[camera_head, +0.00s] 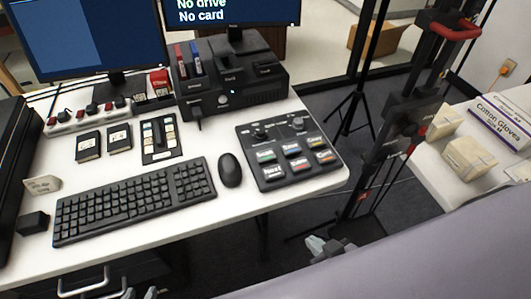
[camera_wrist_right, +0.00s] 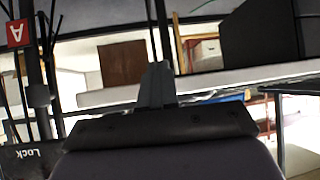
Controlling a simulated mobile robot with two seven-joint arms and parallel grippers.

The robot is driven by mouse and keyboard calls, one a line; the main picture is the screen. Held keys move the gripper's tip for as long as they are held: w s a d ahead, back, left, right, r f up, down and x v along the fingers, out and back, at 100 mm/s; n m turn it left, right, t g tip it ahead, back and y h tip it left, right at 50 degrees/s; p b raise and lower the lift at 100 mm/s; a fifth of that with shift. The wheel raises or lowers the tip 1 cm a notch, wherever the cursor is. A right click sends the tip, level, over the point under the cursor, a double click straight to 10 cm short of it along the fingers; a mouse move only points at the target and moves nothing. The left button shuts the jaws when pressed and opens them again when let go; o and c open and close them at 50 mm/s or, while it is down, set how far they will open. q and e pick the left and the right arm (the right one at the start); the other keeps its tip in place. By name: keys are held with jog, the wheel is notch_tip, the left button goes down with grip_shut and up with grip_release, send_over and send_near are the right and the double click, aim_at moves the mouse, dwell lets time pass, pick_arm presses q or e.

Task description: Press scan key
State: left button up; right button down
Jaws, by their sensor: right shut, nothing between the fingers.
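A black control panel (camera_head: 290,152) lies at the right end of the white desk. It has two rows of keys with coloured labels and knobs above. My right gripper (camera_head: 325,246) is low, in front of the desk's right edge, apart from the panel. In the right wrist view its fingers (camera_wrist_right: 157,82) are together and empty. My left gripper (camera_head: 140,294) barely shows at the bottom edge, in front of the desk.
A mouse (camera_head: 230,170) and keyboard (camera_head: 135,200) lie left of the panel. A black drive box (camera_head: 230,80) stands behind, under a monitor (camera_head: 235,12) reading "No drive / No card". Black stands (camera_head: 395,130) rise right of the desk. A side table holds a glove box (camera_head: 500,122).

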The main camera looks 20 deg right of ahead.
jog(key=w+a+r+n+g+y+p, duration=0.1)
jog(key=w+r+n, duration=0.1)
jog(key=w+r, duration=0.1)
jog(key=w+a+r+n+g+p, duration=0.1)
jog(key=w+r+n, duration=0.2)
jog(key=w, duration=0.3)
jog(key=w+a+r+n+y+p, duration=0.1)
jog(key=w+r+n, duration=0.2)
jog(key=w, duration=0.1)
jog(key=shift+w+a+r+g+y, duration=0.3)
jog(key=shift+a+g, duration=0.1)
jog(key=w+r+n+g+y, duration=0.1)
jog(key=w+r+n, duration=0.6)
jog(key=w+r, duration=0.3)
jog(key=shift+y+p, duration=0.3)
jog(key=shift+p, duration=0.15)
jog(key=b, duration=0.7)
send_over(268, 156)
notch_tip(268, 156, down, 8)
jog(key=shift+s+r, duration=0.1)
jog(key=shift+f+b, duration=0.4)
jog(key=shift+f, duration=0.05)
jog(key=shift+f, duration=0.15)
jog(key=shift+f, duration=0.25)
